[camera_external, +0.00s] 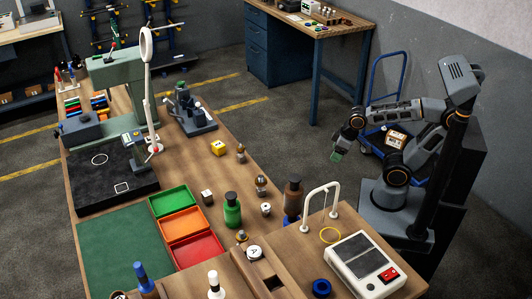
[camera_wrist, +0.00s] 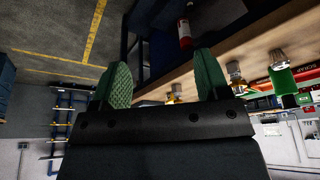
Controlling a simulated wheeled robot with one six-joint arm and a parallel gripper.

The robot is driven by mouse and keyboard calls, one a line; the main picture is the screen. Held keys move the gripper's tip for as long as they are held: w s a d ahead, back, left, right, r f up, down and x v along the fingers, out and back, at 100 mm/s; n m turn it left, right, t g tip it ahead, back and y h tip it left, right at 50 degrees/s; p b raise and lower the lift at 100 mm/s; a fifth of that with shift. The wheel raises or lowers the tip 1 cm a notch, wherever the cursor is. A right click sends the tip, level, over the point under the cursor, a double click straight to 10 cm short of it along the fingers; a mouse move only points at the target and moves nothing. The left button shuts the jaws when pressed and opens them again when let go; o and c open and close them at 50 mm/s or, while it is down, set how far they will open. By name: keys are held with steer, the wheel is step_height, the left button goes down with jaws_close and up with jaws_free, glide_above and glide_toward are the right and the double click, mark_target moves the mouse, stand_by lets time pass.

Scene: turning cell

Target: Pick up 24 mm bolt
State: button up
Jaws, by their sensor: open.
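Several small metal pieces stand on the long wooden bench (camera_external: 215,165). One is a steel-and-brass piece (camera_external: 261,185), another a smaller piece (camera_external: 241,154) behind it, and a third a squat metal piece (camera_external: 266,209) in front. I cannot tell which one is the 24 mm bolt. In the wrist view, brassy pieces (camera_wrist: 235,72) show small along the bench edge, right of my fingers. My gripper (camera_external: 338,154) hangs off the bench's right side, apart from all pieces. Its green fingers (camera_wrist: 162,80) are spread in the wrist view with nothing between them.
A green bottle (camera_external: 232,211) and a brown bottle (camera_external: 293,197) stand near the metal pieces. A yellow block (camera_external: 218,147) lies farther back. Green, orange and red trays (camera_external: 186,228) lie to the left. A white arch (camera_external: 322,203) and a scale-like device (camera_external: 364,266) stand in front.

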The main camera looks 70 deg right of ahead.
steer(key=shift+o, duration=1)
